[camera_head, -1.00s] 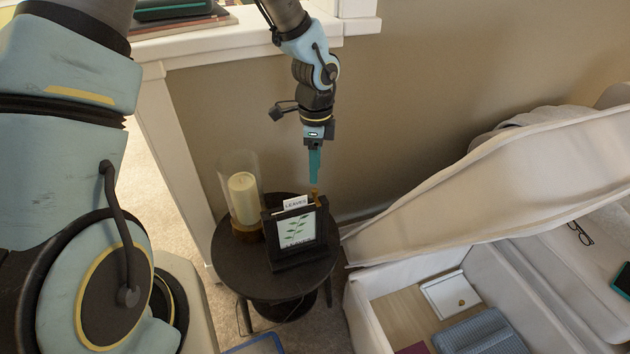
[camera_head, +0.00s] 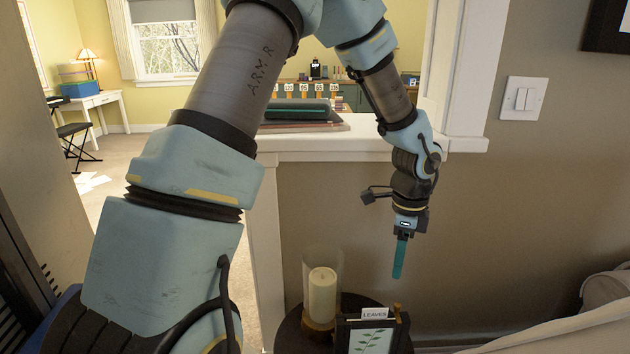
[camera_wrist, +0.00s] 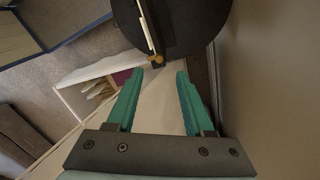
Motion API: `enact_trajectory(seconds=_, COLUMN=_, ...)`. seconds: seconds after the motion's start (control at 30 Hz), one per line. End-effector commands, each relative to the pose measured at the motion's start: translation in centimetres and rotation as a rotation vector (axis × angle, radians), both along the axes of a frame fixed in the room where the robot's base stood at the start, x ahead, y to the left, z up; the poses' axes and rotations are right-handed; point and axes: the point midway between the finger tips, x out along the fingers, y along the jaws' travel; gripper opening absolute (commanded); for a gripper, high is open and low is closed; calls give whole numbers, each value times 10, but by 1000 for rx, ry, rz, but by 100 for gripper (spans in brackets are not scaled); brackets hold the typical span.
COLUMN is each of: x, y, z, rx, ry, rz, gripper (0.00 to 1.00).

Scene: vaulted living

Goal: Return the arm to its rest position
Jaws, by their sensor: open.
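My gripper (camera_head: 399,258) hangs from my raised arm, its teal fingers pointing down, above and to the right of the small dark round table. In the wrist view my gripper (camera_wrist: 158,75) shows its two teal fingers apart with nothing between them. The arm reaches across the top of the head view and bends down in front of the beige wall.
A dark round table (camera_head: 290,335) holds a candle (camera_head: 322,296) in a glass cylinder and a black box (camera_head: 342,335) with a leaf picture and a "LEAVES" card. A white ledge (camera_head: 320,140) lies behind the arm.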

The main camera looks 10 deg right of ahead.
Motion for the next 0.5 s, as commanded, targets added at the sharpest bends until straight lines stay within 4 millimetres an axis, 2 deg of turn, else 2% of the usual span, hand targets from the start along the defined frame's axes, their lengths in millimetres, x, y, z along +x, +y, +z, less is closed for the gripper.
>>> enact_trajectory(seconds=0.07, x=14, y=31, z=11, rx=7, ry=-20, rz=150, gripper=52)
enact_trajectory(seconds=0.17, x=32, y=89, z=28, rx=11, ry=-50, rz=461, gripper=52)
enact_trajectory(seconds=0.23, x=39, y=137, z=42, rx=5, ry=-72, rz=733, gripper=52)
enact_trajectory(seconds=0.3, x=40, y=184, z=56, rx=-12, ry=-93, rz=1016, gripper=52)
enact_trajectory(seconds=0.4, x=31, y=240, z=71, rx=-46, ry=-114, rz=1388, gripper=52)
enact_trajectory(seconds=0.5, x=19, y=279, z=80, rx=-84, ry=-120, rz=1680, gripper=52)
